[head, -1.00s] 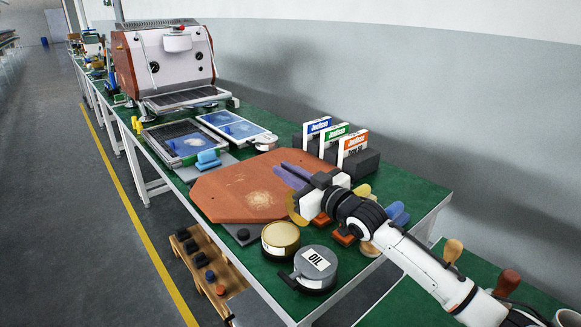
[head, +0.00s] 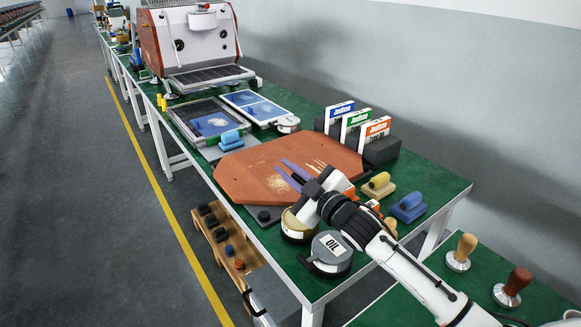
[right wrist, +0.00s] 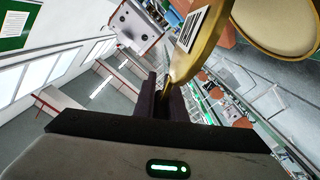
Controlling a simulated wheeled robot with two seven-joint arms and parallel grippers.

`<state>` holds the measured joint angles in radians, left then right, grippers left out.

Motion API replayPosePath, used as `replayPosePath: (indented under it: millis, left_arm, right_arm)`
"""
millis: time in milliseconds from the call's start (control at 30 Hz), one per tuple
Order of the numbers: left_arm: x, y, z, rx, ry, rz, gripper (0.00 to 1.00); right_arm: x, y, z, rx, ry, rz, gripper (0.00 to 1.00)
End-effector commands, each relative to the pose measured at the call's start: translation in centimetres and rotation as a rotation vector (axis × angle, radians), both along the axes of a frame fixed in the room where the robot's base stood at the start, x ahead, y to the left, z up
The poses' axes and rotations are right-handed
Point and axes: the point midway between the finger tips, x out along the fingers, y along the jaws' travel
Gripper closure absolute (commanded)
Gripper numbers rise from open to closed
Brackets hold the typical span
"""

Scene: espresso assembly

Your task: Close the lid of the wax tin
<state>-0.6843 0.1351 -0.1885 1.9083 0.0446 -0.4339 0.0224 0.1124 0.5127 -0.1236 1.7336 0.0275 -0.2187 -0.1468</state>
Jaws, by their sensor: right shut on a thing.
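The wax tin (head: 297,232) is a round gold tin with a pale label near the front edge of the green table, partly covered by my right gripper in the head view. In the right wrist view the open tin (right wrist: 285,25) shows cream wax inside. My right gripper (head: 291,173) is above and just behind the tin, its purple fingers pointing left and away. It is shut on the gold, labelled lid (right wrist: 203,40), which stands edge-on between the fingers, apart from the tin. The lid is mostly hidden in the head view. My left gripper is not in view.
A grey OIL tin (head: 331,252) stands right beside the wax tin. An orange-brown board (head: 250,170) lies behind. A wooden rack (head: 228,245) hangs below the table's left edge.

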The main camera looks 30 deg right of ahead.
Motion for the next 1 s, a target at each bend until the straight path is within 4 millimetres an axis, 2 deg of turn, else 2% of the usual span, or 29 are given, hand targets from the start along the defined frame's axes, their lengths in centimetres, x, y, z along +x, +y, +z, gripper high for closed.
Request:
replayPosePath:
  millis: [333, 367, 433, 467, 767, 867, 1000]
  left_arm:
    - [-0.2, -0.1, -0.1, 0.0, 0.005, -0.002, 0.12]
    - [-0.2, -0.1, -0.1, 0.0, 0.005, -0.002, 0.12]
    - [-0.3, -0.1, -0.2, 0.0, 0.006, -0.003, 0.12]
    - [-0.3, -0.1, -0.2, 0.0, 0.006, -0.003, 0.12]
    - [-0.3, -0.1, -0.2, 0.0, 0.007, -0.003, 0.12]
    - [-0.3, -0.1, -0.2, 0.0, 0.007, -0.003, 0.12]
    - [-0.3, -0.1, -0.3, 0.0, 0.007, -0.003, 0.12]
  right_arm:
    - [0.0, 0.0, -0.1, -0.001, 0.001, 0.001, 1.0]
    - [0.0, 0.0, -0.1, -0.001, 0.001, 0.001, 0.84]
    - [0.0, 0.0, -0.1, -0.001, 0.001, 0.001, 0.73]
    - [0.0, 0.0, -0.1, -0.001, 0.001, 0.001, 0.7]
    - [-0.1, 0.0, -0.1, -0.001, 0.001, 0.001, 0.7]
    - [-0.8, 0.0, -0.1, -0.001, 0.001, 0.001, 0.7]
    - [-3.0, -0.2, -0.2, -0.002, 0.003, 0.001, 0.7]
